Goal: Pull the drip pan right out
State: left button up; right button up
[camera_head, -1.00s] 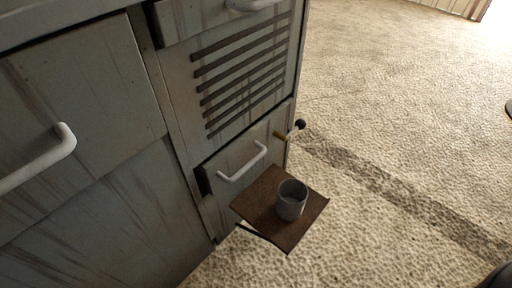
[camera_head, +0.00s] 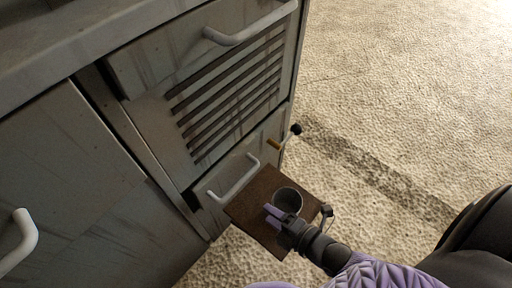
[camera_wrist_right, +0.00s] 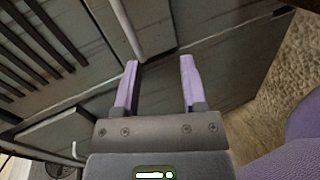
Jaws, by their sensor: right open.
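The drip pan appears to be the low drawer front (camera_head: 213,213) under the slatted panel in the head view. It has a white bar handle (camera_head: 236,187) and a dark gap at its left edge. My right gripper (camera_head: 272,212) is in front of it, over the brown shelf beside the cup, apart from the handle. In the right wrist view the gripper (camera_wrist_right: 158,78) is open, with nothing between its two purple fingers. A white bar handle (camera_wrist_right: 150,30) shows beyond the fingertips there. My left gripper is not in view.
A black-knobbed lever (camera_head: 294,130) sticks out beside the drawer. An upper drawer handle (camera_head: 250,27) is above. The carpet (camera_head: 400,90) to the right is clear.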

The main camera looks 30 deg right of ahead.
aim_at(238, 183)
jog(key=shift+n+t+y, duration=0.3)
jog(key=shift+n+t, duration=0.3)
jog(key=shift+n, duration=0.2)
jog(key=w+b, duration=0.1)
jog(key=w, duration=0.1)
jog(key=w+a+b, duration=0.1)
jog(key=w, duration=0.1)
jog(key=w+r+b, duration=0.1)
jog(key=w, duration=0.1)
jog(key=shift+w+a+r, duration=0.1)
jog(key=shift+w+a, duration=0.1)
jog(key=shift+a, duration=0.15)
jog(key=x, duration=0.1)
jog(key=b+x, duration=0.1)
jog(key=x, duration=0.1)
jog(key=b+x, duration=0.1)
jog(key=shift+w+r, duration=0.2)
jog(key=shift+w, duration=0.05)
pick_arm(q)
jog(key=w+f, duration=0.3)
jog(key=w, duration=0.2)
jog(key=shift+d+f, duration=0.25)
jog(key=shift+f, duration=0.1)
pick_arm(e)
jog(key=shift+w+a, duration=0.15)
jog(key=shift+w, duration=0.1)
grip_shut()
